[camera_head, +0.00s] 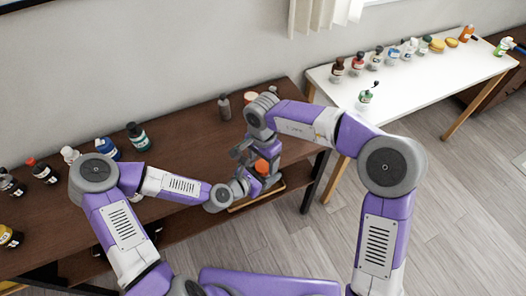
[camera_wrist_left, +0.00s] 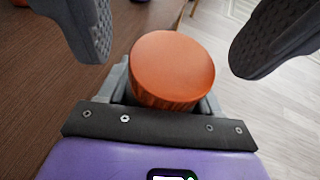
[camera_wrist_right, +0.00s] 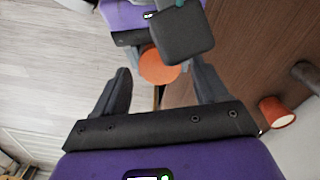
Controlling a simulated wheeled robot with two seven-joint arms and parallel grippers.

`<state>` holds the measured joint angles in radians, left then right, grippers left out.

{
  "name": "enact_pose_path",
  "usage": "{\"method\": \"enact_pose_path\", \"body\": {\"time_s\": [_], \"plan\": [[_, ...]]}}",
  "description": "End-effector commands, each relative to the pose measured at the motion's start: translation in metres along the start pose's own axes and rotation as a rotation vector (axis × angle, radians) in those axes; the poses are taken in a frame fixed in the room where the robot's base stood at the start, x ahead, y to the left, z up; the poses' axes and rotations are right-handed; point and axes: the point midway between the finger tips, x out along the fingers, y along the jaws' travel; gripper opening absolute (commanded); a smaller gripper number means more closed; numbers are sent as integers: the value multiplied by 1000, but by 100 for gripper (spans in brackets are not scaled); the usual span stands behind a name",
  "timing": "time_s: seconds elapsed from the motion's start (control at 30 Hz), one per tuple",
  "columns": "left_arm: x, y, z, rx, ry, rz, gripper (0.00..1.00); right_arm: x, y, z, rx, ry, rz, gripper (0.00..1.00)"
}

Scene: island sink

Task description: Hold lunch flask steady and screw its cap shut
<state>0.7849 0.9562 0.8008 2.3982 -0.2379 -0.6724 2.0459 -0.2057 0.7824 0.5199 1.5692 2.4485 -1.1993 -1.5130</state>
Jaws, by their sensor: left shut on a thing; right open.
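The lunch flask's orange cap (camera_head: 262,166) shows in the head view between my two grippers near the right front of the brown table. In the left wrist view the round cap (camera_wrist_left: 172,68) fills the middle. My left gripper (camera_head: 264,180) is shut on the flask below the cap; the flask's body is mostly hidden. My right gripper (camera_head: 258,157) is open above, and its fingers stand apart on both sides of the cap in the left wrist view. In the right wrist view the cap (camera_wrist_right: 160,67) lies between the open fingers, with clear gaps.
A white table (camera_head: 425,88) with several bottles is at the right.

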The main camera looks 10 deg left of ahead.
Motion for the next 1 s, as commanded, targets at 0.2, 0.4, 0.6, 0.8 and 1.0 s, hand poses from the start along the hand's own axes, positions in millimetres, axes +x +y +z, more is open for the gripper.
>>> {"method": "enact_pose_path", "body": {"time_s": [0.2, 0.4, 0.6, 0.8, 1.0], "plan": [[0, 0, 0, 1, -1, 0, 0, 14, 0, 0, 1, 0, 0, 73], [0, 0, 0, 1, -1, 0, 0, 15, 0, 0, 1, 0, -1, 73], [0, 0, 0, 1, -1, 0, 0, 15, 0, 0, 1, 0, -1, 53], [0, 0, 0, 1, -1, 0, 0, 15, 0, 0, 1, 0, -1, 23], [0, 0, 0, 1, -1, 0, 0, 15, 0, 0, 65, 0, -1, 15]]}}
